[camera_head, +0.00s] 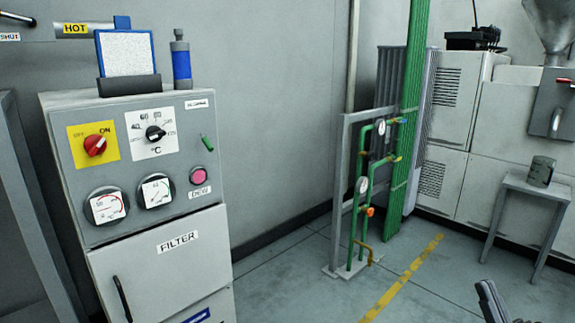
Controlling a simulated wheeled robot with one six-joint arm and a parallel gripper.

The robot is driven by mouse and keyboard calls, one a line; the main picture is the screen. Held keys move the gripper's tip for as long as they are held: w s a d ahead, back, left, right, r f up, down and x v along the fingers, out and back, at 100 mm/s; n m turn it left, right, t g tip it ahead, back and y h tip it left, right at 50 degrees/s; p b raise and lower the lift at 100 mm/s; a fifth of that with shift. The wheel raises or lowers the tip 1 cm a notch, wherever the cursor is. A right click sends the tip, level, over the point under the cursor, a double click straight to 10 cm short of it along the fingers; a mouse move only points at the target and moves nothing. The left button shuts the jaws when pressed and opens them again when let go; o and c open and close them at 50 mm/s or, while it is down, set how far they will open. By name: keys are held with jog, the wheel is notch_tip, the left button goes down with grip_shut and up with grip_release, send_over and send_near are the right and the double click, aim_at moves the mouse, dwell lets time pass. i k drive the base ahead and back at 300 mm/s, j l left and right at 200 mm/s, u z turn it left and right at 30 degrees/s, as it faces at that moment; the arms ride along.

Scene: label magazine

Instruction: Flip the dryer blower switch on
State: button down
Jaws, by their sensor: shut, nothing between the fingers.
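The grey control cabinet (72,170) stands at the left, its panel facing me. A red rotary knob (95,146) sits on a yellow plate marked OFF at left and ON at upper right; its exact setting is hard to tell. A dark end part of my gripper (492,302) shows at the bottom right edge, shut and empty, far from the panel. The rest of it is out of frame.
The panel also has a black °C dial (155,133), two gauges and a pink button (198,175). A green pipe stand (360,195) and a small table (528,187) are to the right. The floor between is clear.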

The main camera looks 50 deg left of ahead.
aim_at(207, 143)
jog(key=j+u, duration=0.15)
jog(key=j, duration=0.25)
jog(key=i+j+u, duration=0.1)
jog(key=j, duration=0.25)
jog(key=i+j+u, duration=0.15)
jog(key=j, duration=0.25)
jog(key=j+u, duration=0.1)
jog(key=j, duration=0.3)
jog(key=i+j+u, duration=0.15)
jog(key=j, duration=0.2)
jog(key=i+j+u, duration=0.1)
jog(key=j, duration=0.25)
